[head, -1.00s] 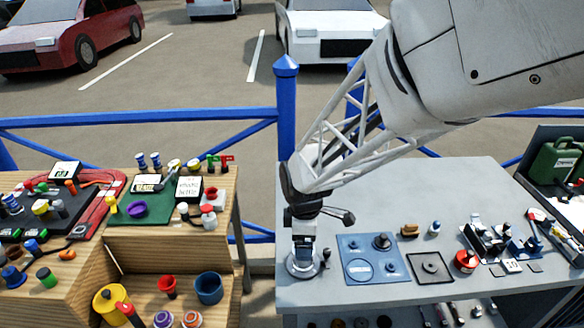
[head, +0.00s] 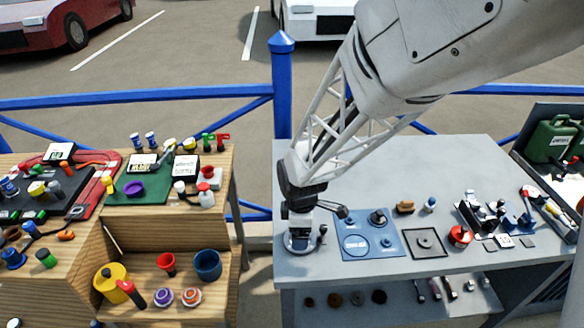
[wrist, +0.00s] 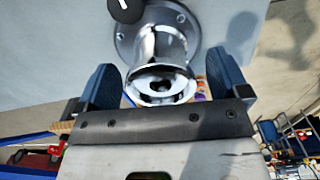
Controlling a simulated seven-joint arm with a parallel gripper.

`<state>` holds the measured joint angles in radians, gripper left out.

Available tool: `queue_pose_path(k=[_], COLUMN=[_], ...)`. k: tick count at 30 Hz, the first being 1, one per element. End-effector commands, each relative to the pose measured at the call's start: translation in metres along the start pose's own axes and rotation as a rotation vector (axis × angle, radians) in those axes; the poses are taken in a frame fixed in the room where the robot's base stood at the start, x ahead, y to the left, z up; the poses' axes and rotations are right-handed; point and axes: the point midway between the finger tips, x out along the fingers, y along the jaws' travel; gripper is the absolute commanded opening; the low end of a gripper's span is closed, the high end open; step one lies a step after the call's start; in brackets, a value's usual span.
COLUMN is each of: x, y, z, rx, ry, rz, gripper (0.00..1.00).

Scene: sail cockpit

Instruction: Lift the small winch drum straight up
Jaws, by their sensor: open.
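A chrome winch drum (wrist: 163,52) stands upright on a round bolted flange on the grey table, filling the upper middle of the wrist view. In the head view its flange (head: 301,243) shows at the table's left front, and my gripper hides most of the drum. My gripper (wrist: 162,72) is open, with one blue-padded finger on each side of the drum. Gaps show between both pads and the metal. In the head view my gripper (head: 300,222) points down over the drum.
A black knob (wrist: 126,9) sits close beside the flange. A blue panel (head: 352,225) with round parts lies to the right, then a dark square plate (head: 426,243) and a red round item (head: 460,236). The table (head: 400,165) behind is clear.

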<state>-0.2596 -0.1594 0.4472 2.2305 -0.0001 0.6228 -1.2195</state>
Motion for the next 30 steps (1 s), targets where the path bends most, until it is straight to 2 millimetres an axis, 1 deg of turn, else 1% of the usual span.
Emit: queue_pose_path(k=[3,6,21,23,30], x=[0.0085,0.0109,0.0108,0.0108,0.0108], y=[-0.0003,-0.0003,-0.0004,-0.0004,-0.0003], z=[0.0001,0.0001,0.0001,0.0001,0.0001], rx=[0.0,0.0,0.0,0.0,0.0], ry=[0.0,0.0,0.0,0.0,0.0], rz=[-0.001,0.0,0.0,0.0,0.0], gripper=[0.94,0.94,0.94,0.86,0.49])
